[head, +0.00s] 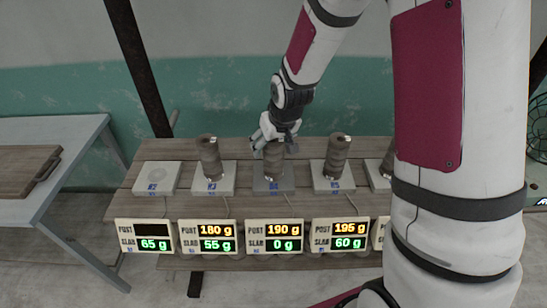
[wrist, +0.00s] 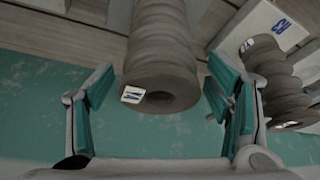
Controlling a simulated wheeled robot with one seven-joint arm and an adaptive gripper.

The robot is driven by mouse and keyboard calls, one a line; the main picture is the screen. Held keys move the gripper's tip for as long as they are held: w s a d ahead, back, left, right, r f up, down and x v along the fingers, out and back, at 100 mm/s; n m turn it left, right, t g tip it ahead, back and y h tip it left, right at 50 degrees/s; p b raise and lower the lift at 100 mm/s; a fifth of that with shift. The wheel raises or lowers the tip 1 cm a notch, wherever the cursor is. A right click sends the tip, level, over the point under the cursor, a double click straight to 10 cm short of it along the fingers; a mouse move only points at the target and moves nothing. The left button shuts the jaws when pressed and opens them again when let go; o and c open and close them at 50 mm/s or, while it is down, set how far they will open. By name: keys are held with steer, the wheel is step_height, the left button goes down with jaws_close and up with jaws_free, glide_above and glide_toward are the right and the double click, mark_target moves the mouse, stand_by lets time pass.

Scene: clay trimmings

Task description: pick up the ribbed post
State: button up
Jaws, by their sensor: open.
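Several ribbed grey-brown posts stand on the bench. The middle ribbed post (head: 274,155) stands on a darker grey pad (head: 266,186), and its upper part is partly hidden by my gripper (head: 274,140). In the wrist view this post (wrist: 160,50) shows its round end with a hole and a small white-and-blue tag. My gripper (wrist: 162,100) is open, with one teal-lined finger on each side of the post's end; gaps show on both sides. The panel (head: 275,238) in front of this post reads post 190 g, slab 0 g.
Ribbed posts stand close by on the left (head: 209,158) and right (head: 336,158); one (wrist: 270,75) is near my right finger. The far-left pad (head: 157,178) is empty. My arm hides the bench's right end. A grey table (head: 60,135) with a board stands left.

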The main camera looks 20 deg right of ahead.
steer(key=shift+x, duration=1.05)
steer(key=c, duration=1.6)
jaws_close()
steer(key=shift+r, duration=0.2)
